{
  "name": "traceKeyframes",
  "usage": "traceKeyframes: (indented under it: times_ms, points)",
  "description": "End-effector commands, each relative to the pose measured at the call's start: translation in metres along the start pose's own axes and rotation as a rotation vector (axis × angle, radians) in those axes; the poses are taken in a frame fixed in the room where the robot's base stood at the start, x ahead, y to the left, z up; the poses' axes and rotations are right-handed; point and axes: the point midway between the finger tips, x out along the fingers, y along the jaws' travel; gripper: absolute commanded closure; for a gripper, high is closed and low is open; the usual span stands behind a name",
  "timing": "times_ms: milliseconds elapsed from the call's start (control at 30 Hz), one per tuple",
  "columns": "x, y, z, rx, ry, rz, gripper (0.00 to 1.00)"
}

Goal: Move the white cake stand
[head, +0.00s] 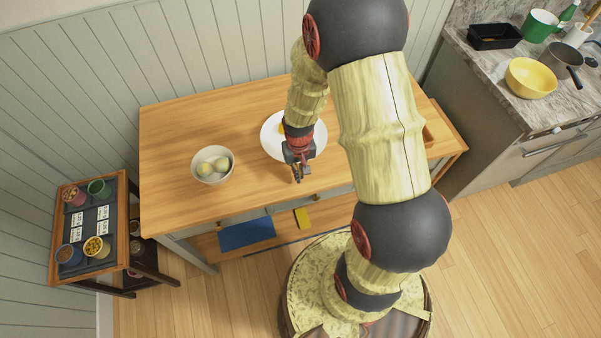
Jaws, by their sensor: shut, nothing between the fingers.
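The white cake stand (270,141) shows as a round white plate on the wooden table, seen from above. Its base is out of sight. Something small and yellow (282,128) shows on it, mostly behind my arm. My arm crosses over the middle of the stand and hides part of it. My gripper (297,179) is shut and empty, pointing down just beyond the stand's near rim. I cannot tell its height above the table or whether it touches the rim.
A white bowl (198,175) with pale round items stands left of the stand on the wooden table (170,130). The table's left part is clear. A small rack with cups (90,225) is at the left. A counter (470,60) with a yellow bowl (530,78) is at the right.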

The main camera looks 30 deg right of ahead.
Motion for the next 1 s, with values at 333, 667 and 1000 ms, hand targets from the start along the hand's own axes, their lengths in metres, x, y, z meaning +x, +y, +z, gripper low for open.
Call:
traceKeyframes:
  times_ms: [333, 667, 1000]
  points:
    - [0.000, 0.000, -0.022, 0.000, -0.003, 0.000, 1.00]
    - [0.000, 0.000, -0.025, 0.000, -0.002, 0.000, 1.00]
    - [0.001, 0.000, -0.110, 0.001, 0.001, 0.000, 1.00]
